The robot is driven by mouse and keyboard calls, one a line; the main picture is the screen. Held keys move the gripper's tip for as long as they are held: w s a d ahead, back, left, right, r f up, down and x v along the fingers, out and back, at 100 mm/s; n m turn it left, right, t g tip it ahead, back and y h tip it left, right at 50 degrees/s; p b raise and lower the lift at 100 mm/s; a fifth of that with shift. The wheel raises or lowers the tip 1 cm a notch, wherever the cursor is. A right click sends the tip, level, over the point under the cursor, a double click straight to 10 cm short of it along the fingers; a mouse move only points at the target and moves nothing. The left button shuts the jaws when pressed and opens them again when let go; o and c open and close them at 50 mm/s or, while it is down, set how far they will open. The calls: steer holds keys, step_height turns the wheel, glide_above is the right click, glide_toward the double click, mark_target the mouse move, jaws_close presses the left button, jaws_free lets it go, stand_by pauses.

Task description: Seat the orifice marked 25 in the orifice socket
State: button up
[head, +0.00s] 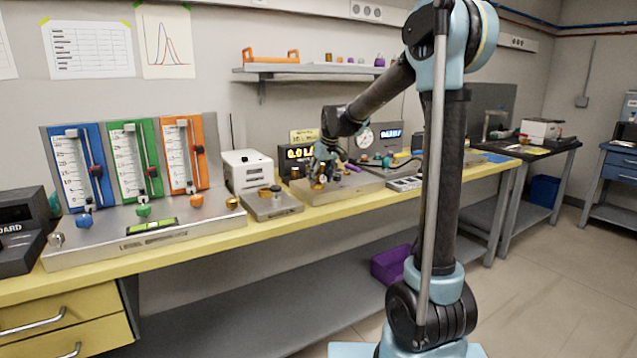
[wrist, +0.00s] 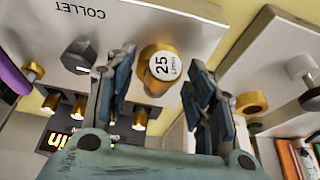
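The orifice marked 25 (wrist: 162,67) is a brass cylinder with a white label on its face. In the wrist view it sits between the two fingers of my gripper (wrist: 162,82), with a narrow gap visible on each side. My gripper appears open around it; any contact is unclear. In the head view my gripper (head: 322,172) is low over the metal fixture plate (head: 350,187), close to a brass piece (head: 318,184). The plate is lettered COLLET in the wrist view. I cannot tell for sure which fitting is the orifice socket.
Several other brass pieces (wrist: 78,108) stand nearby, with a dark knob (wrist: 78,56) and a purple item (wrist: 12,76). A separate plate to the right carries a brass ring (wrist: 251,103). The flowmeter panel (head: 126,165) and white box (head: 247,171) stand to the left.

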jaws_close()
steer(key=shift+r, duration=0.15)
